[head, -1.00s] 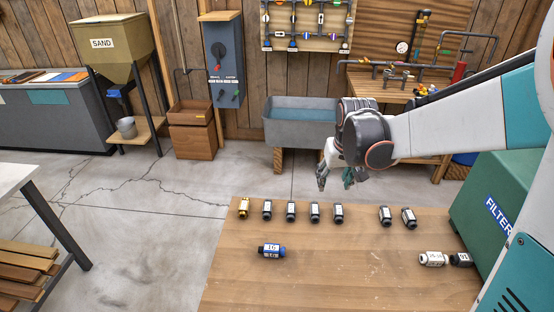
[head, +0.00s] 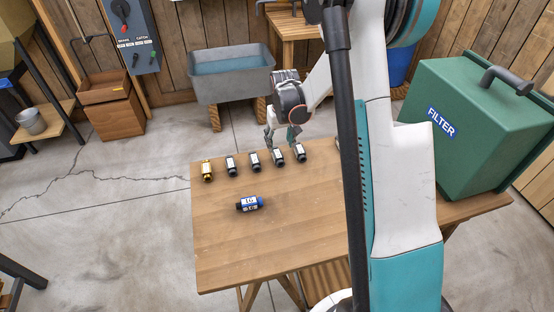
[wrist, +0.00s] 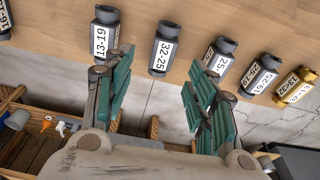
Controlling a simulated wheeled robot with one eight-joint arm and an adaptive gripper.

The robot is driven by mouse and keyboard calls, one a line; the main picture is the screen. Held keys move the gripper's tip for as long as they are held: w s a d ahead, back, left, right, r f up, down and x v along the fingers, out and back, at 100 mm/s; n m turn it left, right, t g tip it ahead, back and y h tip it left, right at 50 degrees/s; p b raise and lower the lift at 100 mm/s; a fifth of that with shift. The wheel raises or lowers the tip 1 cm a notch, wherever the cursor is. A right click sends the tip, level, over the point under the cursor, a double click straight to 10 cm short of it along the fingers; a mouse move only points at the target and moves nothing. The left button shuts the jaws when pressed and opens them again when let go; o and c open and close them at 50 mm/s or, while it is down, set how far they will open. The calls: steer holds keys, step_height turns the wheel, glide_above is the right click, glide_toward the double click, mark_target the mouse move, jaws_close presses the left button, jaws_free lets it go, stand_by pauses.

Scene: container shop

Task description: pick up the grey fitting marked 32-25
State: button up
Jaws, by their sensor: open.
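The grey fitting marked 32-25 (wrist: 163,48) lies on the wooden table in the wrist view, its white label readable. In the head view it appears to be the fourth in the row (head: 278,157), counted from the brass one, label too small to read. My gripper (wrist: 160,75) is open and empty; the fitting shows between its two green-padded fingers, just beyond the tips. In the head view my gripper (head: 282,142) is at the row's far side, close to the fitting; I cannot tell its exact height.
A dark fitting marked 13-19 (wrist: 105,32) lies close beside the left finger. Another grey fitting (wrist: 219,56) lies near the right finger, then one marked 19-25 (wrist: 260,76) and a brass one (wrist: 295,88). A blue-labelled fitting (head: 249,203) lies apart. A green filter box (head: 480,120) stands at right.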

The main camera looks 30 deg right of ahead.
mark_target(278, 153)
steer(key=f+b, duration=0.1)
steer(key=f, duration=0.1)
steer(key=w+f+b, duration=0.1)
steer(key=f, duration=0.2)
steer(key=f+b, duration=0.1)
steer(key=f, duration=0.2)
steer(key=shift+w+a, duration=0.1)
steer(key=shift+w, duration=0.1)
steer(key=shift+r, duration=0.1)
steer(key=shift+c, duration=0.6)
steer(key=c, duration=1)
